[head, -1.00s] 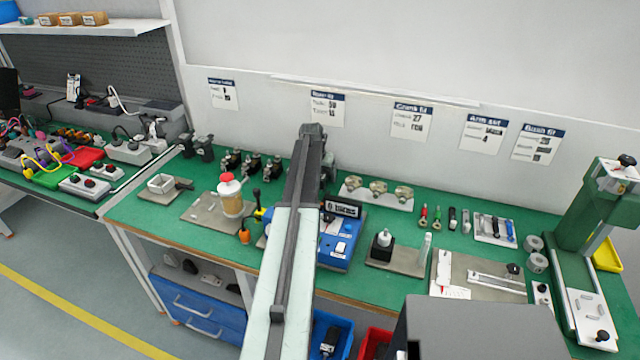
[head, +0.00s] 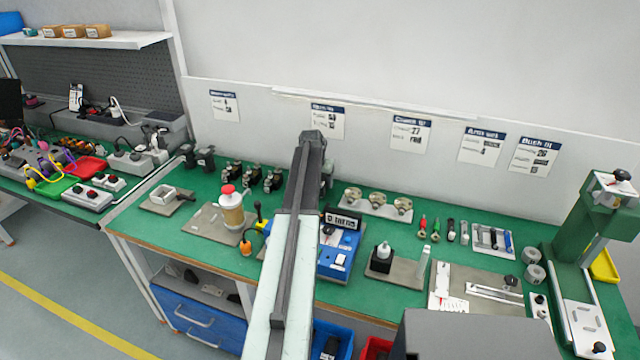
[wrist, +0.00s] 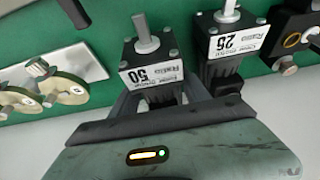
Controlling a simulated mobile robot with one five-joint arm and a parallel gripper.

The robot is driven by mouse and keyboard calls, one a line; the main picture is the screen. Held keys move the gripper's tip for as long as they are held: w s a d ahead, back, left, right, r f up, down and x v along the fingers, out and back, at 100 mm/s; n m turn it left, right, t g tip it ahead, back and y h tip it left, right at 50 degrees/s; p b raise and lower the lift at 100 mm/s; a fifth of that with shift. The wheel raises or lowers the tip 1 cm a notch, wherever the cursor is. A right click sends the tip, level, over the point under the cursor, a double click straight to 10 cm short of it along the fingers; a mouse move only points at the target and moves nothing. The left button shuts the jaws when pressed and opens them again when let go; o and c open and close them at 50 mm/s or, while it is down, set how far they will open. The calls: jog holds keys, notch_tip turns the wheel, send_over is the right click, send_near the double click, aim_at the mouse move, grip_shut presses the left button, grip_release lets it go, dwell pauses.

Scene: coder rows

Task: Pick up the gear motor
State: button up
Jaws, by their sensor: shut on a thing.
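In the wrist view a gear motor (wrist: 150,62) with a dark square body, a light grey shaft and a white label reading 50 stands between the fingers of my gripper (wrist: 163,97). The gripper is shut on it. A similar motor labelled 25 (wrist: 229,42) stands close by on its right. In the head view my arm hides the gripper and the held motor. Dark gear motors (head: 252,174) stand in a row left of the arm, and part of another dark shape (head: 327,170) shows just right of it.
Discs on a light plate (wrist: 60,80) lie left of the gripper in the wrist view. A dark block with an orange ring (wrist: 292,38) stands at the right. In the head view a blue box (head: 338,252) stands on the green bench (head: 380,300) beside my arm.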

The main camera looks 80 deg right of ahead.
notch_tip(320, 180, up, 2)
jog(key=shift+p, duration=0.6)
jog(key=w+a, duration=0.1)
jog(key=a, duration=0.4)
jog(key=w+a, duration=0.1)
jog(key=a, duration=0.4)
jog(key=w+a+r+p, duration=0.1)
jog(key=a, duration=0.4)
jog(key=shift+w+a, duration=0.3)
jog(key=shift+w, duration=0.05)
jog(key=shift+r+p, duration=0.5)
jog(key=d+p+v, duration=0.1)
jog(key=p+v, duration=0.5)
jog(key=v, duration=0.1)
jog(key=f+b, duration=0.1)
jog(key=a+f+b, duration=0.1)
jog(key=f+b, duration=0.1)
jog(key=a+f+b, duration=0.1)
jog(key=f+b, duration=0.1)
jog(key=shift+w+a+f, duration=0.1)
jog(key=shift+w+f, duration=0.15)
jog(key=shift+w, duration=0.05)
jog(key=shift+f, duration=0.25)
jog(key=shift+s+r, duration=0.1)
jog(key=shift+r, duration=0.05)
